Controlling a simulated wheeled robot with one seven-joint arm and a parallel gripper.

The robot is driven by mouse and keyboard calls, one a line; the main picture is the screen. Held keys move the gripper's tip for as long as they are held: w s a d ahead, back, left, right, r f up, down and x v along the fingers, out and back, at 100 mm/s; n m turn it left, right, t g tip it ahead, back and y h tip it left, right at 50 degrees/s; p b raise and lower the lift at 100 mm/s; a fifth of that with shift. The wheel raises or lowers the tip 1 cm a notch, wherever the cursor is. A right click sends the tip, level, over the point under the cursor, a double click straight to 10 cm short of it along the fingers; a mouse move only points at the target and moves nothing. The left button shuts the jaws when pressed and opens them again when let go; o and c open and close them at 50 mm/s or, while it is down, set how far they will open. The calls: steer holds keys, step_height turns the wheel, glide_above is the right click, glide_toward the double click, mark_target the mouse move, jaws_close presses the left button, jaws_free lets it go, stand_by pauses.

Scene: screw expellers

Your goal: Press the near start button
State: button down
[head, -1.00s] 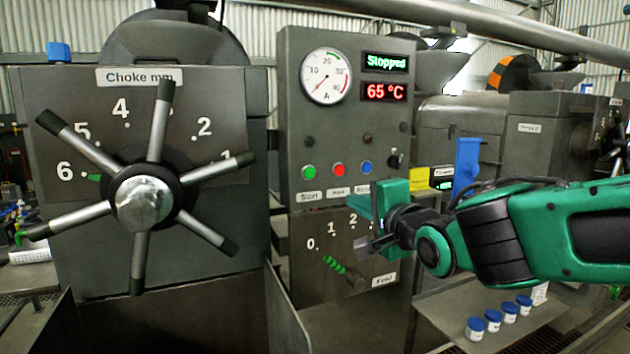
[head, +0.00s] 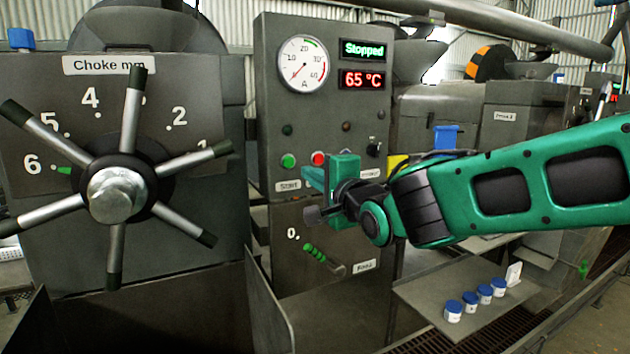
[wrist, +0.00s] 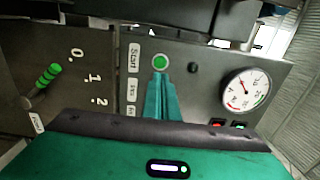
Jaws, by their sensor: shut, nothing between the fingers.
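The near start button is a round green button (head: 288,160) above a "Start" label on the grey control panel (head: 268,100). It also shows in the wrist view (wrist: 160,62), just beyond my fingertips. My gripper (head: 308,178) is shut and empty, in front of the panel just right of and below the green button in the head view. In the wrist view my green fingers (wrist: 160,80) point at the button; I cannot tell whether they touch it. The red button (head: 318,158) shows just above my gripper. The blue button is hidden behind my gripper. The display (head: 362,50) reads "Stopped".
A large spoked choke wheel (head: 117,195) stands left of the panel. A feed lever (head: 322,258) with a green grip is below the buttons. Several blue-capped jars (head: 470,302) stand on a shelf at lower right.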

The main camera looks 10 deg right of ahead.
mark_target(288, 162)
steer(key=x, duration=0.9)
steer(key=shift+w, duration=0.2)
steer(key=shift+w+a+r, duration=0.1)
steer(key=shift+w+a, duration=0.05)
steer(key=shift+w, duration=0.4)
steer(key=shift+r, duration=0.2)
steer(key=shift+s+a+r, duration=0.1)
steer(key=shift+a+r, duration=0.05)
steer(key=shift+s+f, duration=0.2)
steer(key=shift+f, duration=0.15)
steer(key=v, duration=1.3)
steer(key=shift+s+d+f, duration=0.15)
steer(key=shift+s+d, duration=0.15)
steer(key=shift+d, duration=0.05)
